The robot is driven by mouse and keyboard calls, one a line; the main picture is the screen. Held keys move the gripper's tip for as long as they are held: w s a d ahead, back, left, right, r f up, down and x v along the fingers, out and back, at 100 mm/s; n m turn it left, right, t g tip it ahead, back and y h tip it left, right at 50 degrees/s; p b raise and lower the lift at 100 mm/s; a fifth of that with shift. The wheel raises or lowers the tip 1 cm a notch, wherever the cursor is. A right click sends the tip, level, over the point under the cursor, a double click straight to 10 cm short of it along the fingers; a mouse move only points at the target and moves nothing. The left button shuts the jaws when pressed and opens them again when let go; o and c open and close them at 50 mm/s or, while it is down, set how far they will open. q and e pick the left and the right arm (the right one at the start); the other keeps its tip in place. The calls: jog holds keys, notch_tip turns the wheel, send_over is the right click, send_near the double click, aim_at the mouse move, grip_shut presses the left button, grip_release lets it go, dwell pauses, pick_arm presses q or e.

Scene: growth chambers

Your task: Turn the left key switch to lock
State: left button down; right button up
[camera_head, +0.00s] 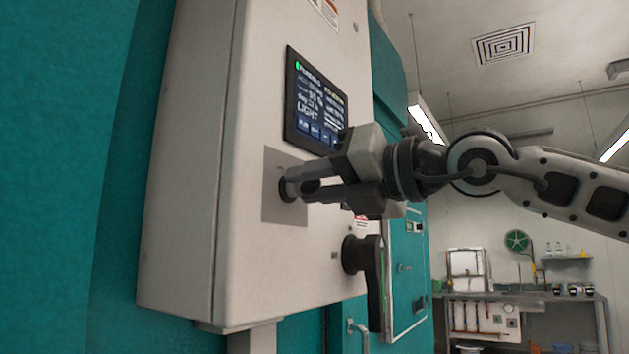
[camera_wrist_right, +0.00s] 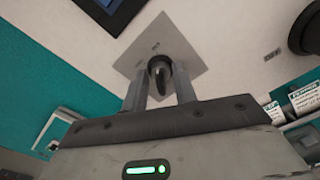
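The key switch (camera_wrist_right: 160,72) is a dark round knob on a square grey plate, on the front of a pale control box. In the head view the plate (camera_head: 292,216) sits below the screen, and my fingers hide most of the knob. My right gripper (camera_head: 290,185) reaches in from the right with its fingertips at the plate. In the right wrist view its two fingers (camera_wrist_right: 160,82) stand close on either side of the knob and appear shut on it. The lock marking cannot be read. My left gripper is not in view.
A lit screen (camera_head: 316,102) is just above the gripper. A black door handle (camera_head: 374,275) sticks out below right of the switch. Teal chamber walls (camera_head: 95,160) flank the box. A workbench (camera_head: 520,297) stands far back on the right.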

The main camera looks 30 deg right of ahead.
grip_shut()
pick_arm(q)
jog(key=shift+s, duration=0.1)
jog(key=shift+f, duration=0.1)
pick_arm(e)
jog(key=shift+n, duration=0.3)
jog(key=shift+n+b, duration=0.3)
jog(key=shift+n, duration=0.7)
jog(key=n, duration=0.3)
jog(key=shift+n, duration=0.3)
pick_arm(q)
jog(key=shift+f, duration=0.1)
pick_arm(e)
jog(key=n, duration=0.5)
jog(key=shift+a+n, duration=0.1)
jog(key=shift+n, duration=0.2)
